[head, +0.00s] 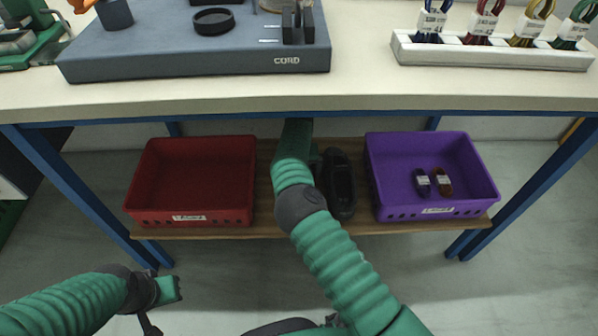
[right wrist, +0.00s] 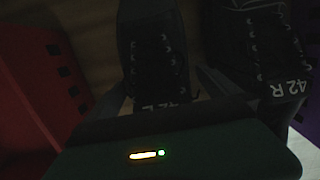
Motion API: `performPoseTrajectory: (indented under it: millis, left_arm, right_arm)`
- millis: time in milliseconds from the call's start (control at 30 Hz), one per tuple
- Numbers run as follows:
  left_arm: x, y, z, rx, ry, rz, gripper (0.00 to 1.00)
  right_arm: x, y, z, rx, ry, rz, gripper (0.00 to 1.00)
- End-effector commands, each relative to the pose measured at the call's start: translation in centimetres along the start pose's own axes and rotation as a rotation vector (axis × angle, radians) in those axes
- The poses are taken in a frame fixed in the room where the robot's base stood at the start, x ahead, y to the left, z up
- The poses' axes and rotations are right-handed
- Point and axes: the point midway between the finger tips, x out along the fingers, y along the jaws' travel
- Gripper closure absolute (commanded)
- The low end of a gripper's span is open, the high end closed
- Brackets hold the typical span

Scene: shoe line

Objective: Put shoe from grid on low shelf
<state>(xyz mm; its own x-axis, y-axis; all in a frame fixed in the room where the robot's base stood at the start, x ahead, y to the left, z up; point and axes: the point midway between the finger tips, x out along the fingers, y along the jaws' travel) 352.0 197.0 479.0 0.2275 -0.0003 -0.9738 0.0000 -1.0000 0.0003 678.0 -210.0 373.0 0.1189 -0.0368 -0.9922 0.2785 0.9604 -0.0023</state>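A black shoe (head: 340,183) stands on the low wooden shelf (head: 268,205), left of the purple bin. In the right wrist view, this shoe, marked 42 R (right wrist: 268,50), is at the right. A second dark laced shoe (right wrist: 158,60) is beside it, its tag partly covered; in the head view my right arm hides most of it. My right gripper (right wrist: 162,85) reaches down over the shelf, its fingers spread on either side of this second shoe; the picture is dark and contact is unclear. My left gripper (head: 165,290) is low at the left, away from the shelf, its fingers unclear.
A red bin (head: 190,218) stands left on the shelf, and a purple bin (head: 436,207) with two small lace bundles stands right. The tabletop (head: 360,90) overhangs the shelf. On it are a grey CORD board (head: 200,62) and a white lace rack (head: 490,53).

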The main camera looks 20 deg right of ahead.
Motion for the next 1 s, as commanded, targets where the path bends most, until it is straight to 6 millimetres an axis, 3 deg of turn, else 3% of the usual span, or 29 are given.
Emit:
performPoseTrajectory:
  millis: [133, 300, 433, 1000]
  left_arm:
    - [-0.9, 0.0, -0.2, 0.0, 0.0, 0.0, 1.0]
    - [-3.4, 0.0, -0.8, 0.0, 0.0, 0.0, 1.0]
    - [-4.4, 0.0, -1.1, 0.0, 0.0, 0.0, 1.0]
    - [-4.5, 0.0, -1.1, 0.0, 0.0, 0.0, 1.0]
  right_arm:
    - [-1.4, 0.1, 0.1, 0.0, -0.001, 0.002, 0.0]
    - [-5.2, 0.0, 0.2, 0.001, -0.003, 0.002, 0.0]
    - [-7.2, 0.1, 0.1, 0.001, -0.002, 0.002, 0.0]
    - [-7.5, 0.0, 0.0, 0.0, 0.0, 0.0, 0.0]
